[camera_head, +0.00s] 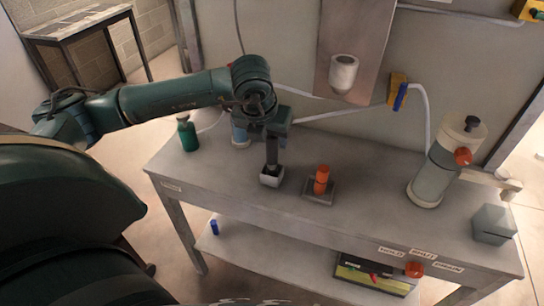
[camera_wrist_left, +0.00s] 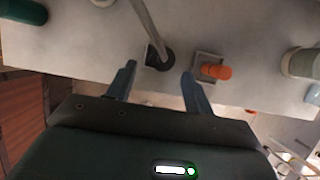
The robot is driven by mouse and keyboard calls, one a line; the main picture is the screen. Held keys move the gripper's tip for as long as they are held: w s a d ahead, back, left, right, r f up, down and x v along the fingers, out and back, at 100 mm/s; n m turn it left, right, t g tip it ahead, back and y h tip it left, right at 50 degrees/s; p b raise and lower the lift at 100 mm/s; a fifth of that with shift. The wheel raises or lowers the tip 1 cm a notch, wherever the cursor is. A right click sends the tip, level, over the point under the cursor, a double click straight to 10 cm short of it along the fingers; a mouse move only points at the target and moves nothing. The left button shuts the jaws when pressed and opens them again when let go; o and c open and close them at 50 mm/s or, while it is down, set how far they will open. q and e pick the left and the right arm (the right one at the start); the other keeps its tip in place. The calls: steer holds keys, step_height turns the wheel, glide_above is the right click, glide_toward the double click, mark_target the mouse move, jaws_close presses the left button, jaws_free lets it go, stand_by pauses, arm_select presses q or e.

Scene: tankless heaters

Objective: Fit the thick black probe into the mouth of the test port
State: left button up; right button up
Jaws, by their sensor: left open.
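The thick black probe (camera_head: 272,152) stands upright in a small pale holder (camera_head: 270,180) on the bench. A white cup-shaped fitting (camera_head: 343,74) on the wall panel may be the test port. My right gripper is out of view.
An orange plug (camera_head: 321,180) stands in a grey holder (camera_head: 318,196) close right of the probe. A green bottle (camera_head: 187,134) stands left, a pale cylinder with a red knob (camera_head: 431,165) and a grey box (camera_head: 492,225) right. The bench front (camera_head: 235,200) is clear.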

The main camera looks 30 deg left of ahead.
mark_target(272, 148)
arm_select(q)
steer(key=shift+p+x, duration=0.7)
steer(key=shift+x, duration=2.5)
steer(key=shift+r, duration=0.1)
steer(key=shift+c, duration=0.2)
steer(key=c, duration=1.1)
